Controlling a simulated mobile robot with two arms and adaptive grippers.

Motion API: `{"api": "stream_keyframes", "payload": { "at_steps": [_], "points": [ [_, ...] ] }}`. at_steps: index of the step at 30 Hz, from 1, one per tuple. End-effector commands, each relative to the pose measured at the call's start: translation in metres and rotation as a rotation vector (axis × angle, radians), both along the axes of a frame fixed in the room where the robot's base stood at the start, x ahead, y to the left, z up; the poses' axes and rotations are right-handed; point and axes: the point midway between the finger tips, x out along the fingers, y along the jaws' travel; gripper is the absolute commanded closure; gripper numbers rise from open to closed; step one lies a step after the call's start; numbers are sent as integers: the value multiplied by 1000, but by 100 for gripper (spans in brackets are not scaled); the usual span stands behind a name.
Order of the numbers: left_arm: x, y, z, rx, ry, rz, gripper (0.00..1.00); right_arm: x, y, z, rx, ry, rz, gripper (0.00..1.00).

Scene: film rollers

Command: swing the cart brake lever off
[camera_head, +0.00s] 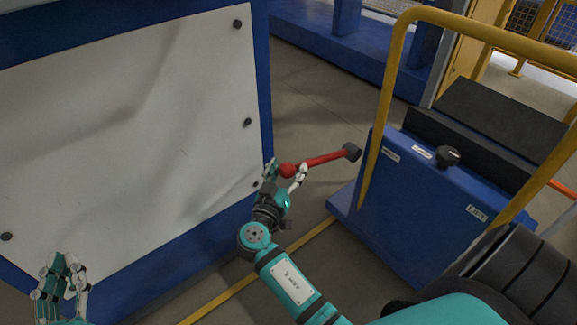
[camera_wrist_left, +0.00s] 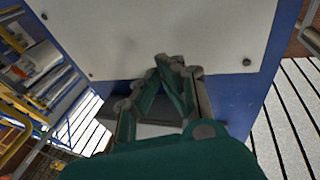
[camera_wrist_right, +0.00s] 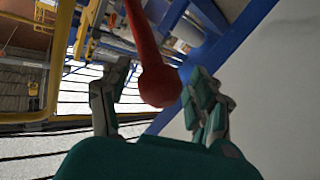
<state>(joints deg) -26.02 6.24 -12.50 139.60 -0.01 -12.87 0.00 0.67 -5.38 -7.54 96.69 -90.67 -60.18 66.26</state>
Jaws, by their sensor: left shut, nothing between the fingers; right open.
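The red brake lever (camera_head: 325,160) sticks out to the left of the blue cart (camera_head: 400,205) from a dark pivot (camera_head: 352,152) and ends in a red ball knob. My right gripper (camera_head: 285,172) is open around the knob end, with a finger on each side. In the right wrist view the lever's ball (camera_wrist_right: 160,86) sits between the spread fingers (camera_wrist_right: 160,90); contact cannot be told. My left gripper (camera_head: 64,262) is shut and empty in front of the white panel at lower left. Its fingertips meet in the left wrist view (camera_wrist_left: 178,66).
A large white panel (camera_head: 120,110) in a blue frame stands on the left, close to both grippers. The cart has a yellow handle rail (camera_head: 395,75) and a black knob (camera_head: 447,156). Bare floor with a yellow line (camera_head: 235,287) lies between panel and cart.

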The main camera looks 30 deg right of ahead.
Motion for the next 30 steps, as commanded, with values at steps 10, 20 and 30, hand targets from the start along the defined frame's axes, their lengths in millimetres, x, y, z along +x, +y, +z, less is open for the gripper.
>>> {"api": "stream_keyframes", "payload": {
  "at_steps": [10,20,30],
  "points": [
    [0,0,0,0,-1,0,100,0,0,0,0,0,1,67],
    [0,0,0,0,-1,0,100,1,1,0,1,-1,5,100],
    [1,1,-12,19,74,3,100,3,-1,4,13,-2,8,100]
  ]
}}
